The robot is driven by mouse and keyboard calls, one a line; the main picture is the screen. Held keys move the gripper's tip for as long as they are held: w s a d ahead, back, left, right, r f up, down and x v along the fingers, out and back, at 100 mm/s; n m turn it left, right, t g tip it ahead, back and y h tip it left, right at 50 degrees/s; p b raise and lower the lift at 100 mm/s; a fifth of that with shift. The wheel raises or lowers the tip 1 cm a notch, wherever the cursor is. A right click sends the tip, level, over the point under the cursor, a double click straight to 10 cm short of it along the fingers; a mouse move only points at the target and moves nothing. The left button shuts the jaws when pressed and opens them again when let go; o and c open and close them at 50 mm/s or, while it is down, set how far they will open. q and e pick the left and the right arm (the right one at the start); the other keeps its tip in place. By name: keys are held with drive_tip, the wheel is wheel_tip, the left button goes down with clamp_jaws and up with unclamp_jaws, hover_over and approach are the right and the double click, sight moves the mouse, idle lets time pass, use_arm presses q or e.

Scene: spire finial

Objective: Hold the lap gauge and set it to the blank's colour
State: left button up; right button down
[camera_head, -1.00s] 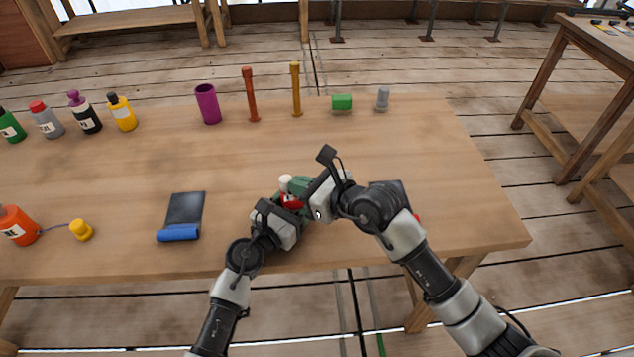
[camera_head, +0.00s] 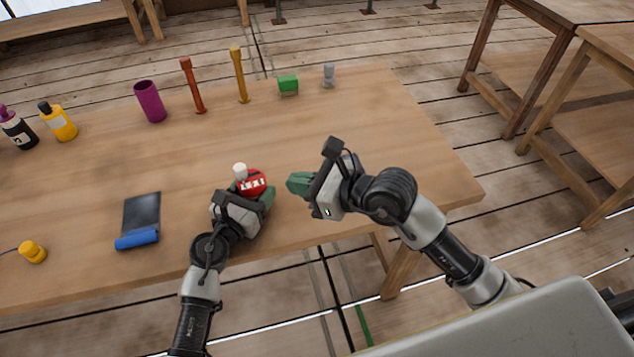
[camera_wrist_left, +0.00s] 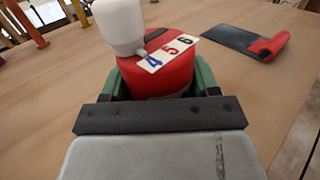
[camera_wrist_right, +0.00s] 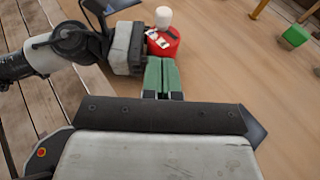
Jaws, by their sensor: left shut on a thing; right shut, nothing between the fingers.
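The lap gauge appears to be the red round piece (camera_head: 252,183) with a white knob (camera_head: 240,170) and a pale number strip. In the left wrist view the strip (camera_wrist_left: 168,52) reads 4, 5, 6 in differing colours. My left gripper (camera_head: 262,196) is shut around the red body (camera_wrist_left: 158,78), above the table's front part. My right gripper (camera_head: 298,184) is shut and empty, a short gap to the right of the gauge. Its green fingers (camera_wrist_right: 162,76) are together in the right wrist view. I cannot tell which object is the blank.
On the table (camera_head: 330,130) stand a purple cup (camera_head: 150,102), a red-brown post (camera_head: 193,86), a yellow-brown post (camera_head: 239,76), a green block (camera_head: 288,85) and a grey piece (camera_head: 328,76).

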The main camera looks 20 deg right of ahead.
use_arm(q)
drive_tip(key=shift+a, duration=0.1)
use_arm(e)
drive_tip(key=v, duration=0.3)
drive_tip(key=shift+s+d+r, duration=0.15)
drive_tip(key=shift+s+d, duration=0.1)
use_arm(q)
drive_tip(key=o, duration=1.1)
